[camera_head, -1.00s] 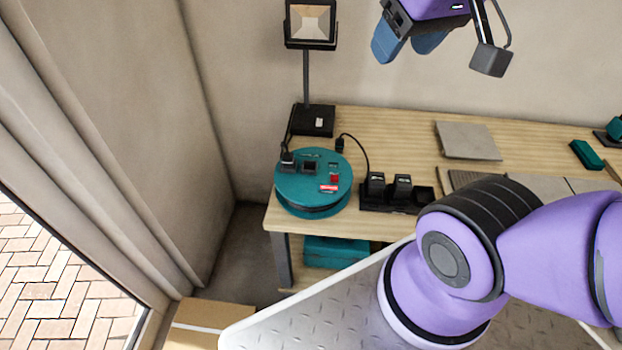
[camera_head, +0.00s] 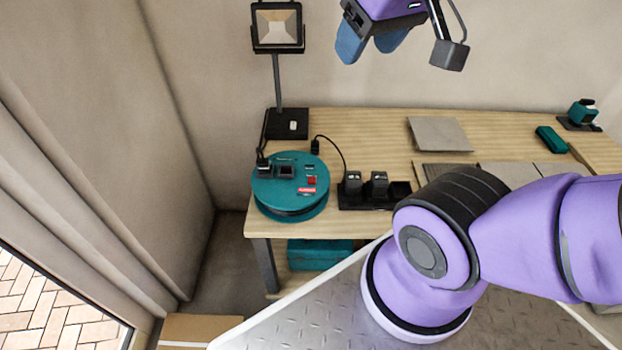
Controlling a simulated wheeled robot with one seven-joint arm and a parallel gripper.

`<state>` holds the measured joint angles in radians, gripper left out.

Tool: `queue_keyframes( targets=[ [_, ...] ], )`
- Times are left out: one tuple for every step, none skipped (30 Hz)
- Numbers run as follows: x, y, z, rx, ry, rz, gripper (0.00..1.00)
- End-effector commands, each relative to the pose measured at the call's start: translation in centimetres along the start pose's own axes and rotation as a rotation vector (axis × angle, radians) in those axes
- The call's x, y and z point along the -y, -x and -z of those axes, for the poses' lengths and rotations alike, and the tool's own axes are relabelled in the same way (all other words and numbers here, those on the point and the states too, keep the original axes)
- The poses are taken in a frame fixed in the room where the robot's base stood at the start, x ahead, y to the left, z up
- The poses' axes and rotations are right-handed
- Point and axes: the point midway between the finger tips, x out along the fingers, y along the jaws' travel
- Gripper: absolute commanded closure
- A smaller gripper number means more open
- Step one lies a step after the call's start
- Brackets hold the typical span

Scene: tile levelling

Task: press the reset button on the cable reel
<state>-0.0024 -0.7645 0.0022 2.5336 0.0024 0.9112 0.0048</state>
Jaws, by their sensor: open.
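The teal cable reel (camera_head: 268,194) lies flat at the left front corner of the wooden bench. Its top carries black sockets, one with a plug in it, and a small red button (camera_head: 311,181) near its right side, above a red label. My gripper (camera_head: 371,50), with blue fingers, is at the top of the head view, well above the bench and to the right of the reel. It is open and nothing shows between its fingers. It is apart from the reel. Nothing hides the button.
A work lamp (camera_head: 278,30) stands behind the reel. A black charger tray (camera_head: 369,204) with batteries sits just right of it, its cable curving between. Grey tiles (camera_head: 440,134) and a teal box (camera_head: 551,139) lie farther right. The air above the reel is clear.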

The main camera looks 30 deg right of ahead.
Motion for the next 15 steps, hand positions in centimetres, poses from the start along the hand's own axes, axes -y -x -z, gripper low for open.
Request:
queue_keyframes(
  targets=[
    [0.0,0.0,0.0,0.0,0.0,0.0,0.52],
    [0.0,0.0,0.0,0.0,0.0,0.0,0.59],
    [0.0,0.0,0.0,0.0,0.0,0.0,0.68],
    [0.0,0.0,0.0,0.0,0.0,0.0,0.75],
    [0.0,0.0,0.0,0.0,0.0,0.0,0.82],
    [0.0,0.0,0.0,0.0,0.0,0.0,0.91],
    [0.0,0.0,0.0,0.0,0.0,0.0,0.98],
    [0.0,0.0,0.0,0.0,0.0,0.0,1.0],
    [0.0,0.0,0.0,0.0,0.0,0.0,1.0],
    [0.0,0.0,0.0,0.0,0.0,0.0,1.0],
    [0.0,0.0,0.0,0.0,0.0,0.0,1.0],
    [0.0,0.0,0.0,0.0,0.0,0.0,1.0],
    [0.0,0.0,0.0,0.0,0.0,0.0,1.0],
    [0.0,0.0,0.0,0.0,0.0,0.0,1.0],
    [0.0,0.0,0.0,0.0,0.0,0.0,1.0]
  ],
)
